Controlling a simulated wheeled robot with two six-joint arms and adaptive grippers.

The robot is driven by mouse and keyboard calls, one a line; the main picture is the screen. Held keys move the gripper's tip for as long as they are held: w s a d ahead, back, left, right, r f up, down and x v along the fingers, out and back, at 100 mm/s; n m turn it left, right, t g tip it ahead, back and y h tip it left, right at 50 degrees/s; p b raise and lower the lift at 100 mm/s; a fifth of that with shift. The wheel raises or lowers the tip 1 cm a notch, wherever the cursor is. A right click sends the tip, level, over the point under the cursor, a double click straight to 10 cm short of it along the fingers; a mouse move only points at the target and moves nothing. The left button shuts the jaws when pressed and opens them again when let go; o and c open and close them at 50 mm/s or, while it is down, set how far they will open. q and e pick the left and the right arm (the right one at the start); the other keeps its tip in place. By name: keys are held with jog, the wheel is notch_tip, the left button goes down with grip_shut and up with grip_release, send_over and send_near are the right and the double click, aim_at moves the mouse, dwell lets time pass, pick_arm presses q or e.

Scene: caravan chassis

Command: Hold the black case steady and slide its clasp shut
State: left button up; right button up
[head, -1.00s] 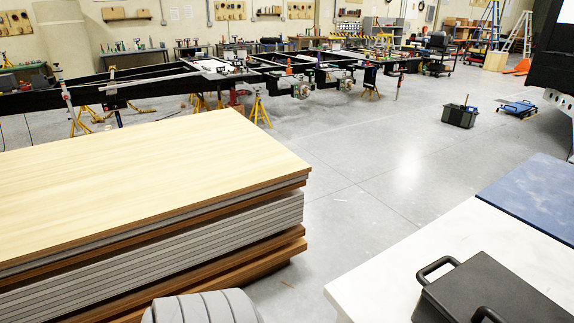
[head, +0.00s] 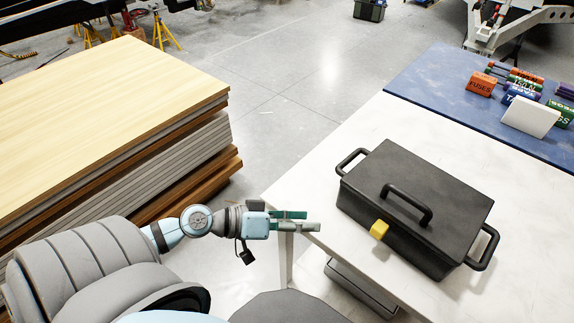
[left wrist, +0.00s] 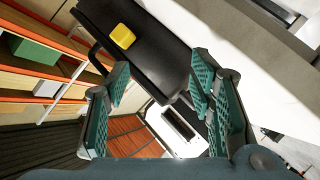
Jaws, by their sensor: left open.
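The black case (head: 400,190) sits on the white tabletop, with an arched handle on its lid and a loop handle at each end. The yellow clasp (head: 379,230) is on its front side near the lid edge; I cannot tell how far it has slid. In the left wrist view the case (left wrist: 150,50) and yellow clasp (left wrist: 122,37) lie beyond the fingers. My left gripper (head: 310,221), with green finger pads, is open and empty at the table's left edge, apart from the case. It also fills the lower left wrist view (left wrist: 165,105). My right gripper is not in view.
A blue mat (head: 450,100) at the table's far end carries labelled coloured boxes and a white block (head: 531,117). A stack of wooden and grey boards (head: 110,110) stands left of my arm. The white tabletop (head: 330,180) left of the case is clear.

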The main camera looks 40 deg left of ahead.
pick_arm(q)
jog(key=w+a+r+n+t+y, duration=0.2)
jog(key=w+a+r+n+t, duration=0.25)
jog(key=a, duration=0.45)
jog(key=g+p, duration=0.2)
jog(key=p, duration=0.2)
send_near(337, 168)
jog(key=shift+n+t, duration=0.25)
jog(key=shift+n, duration=0.2)
jog(key=x, duration=1)
jog(key=shift+f, duration=0.25)
jog(key=shift+s, duration=0.15)
jog(key=shift+c, duration=0.8)
grip_shut()
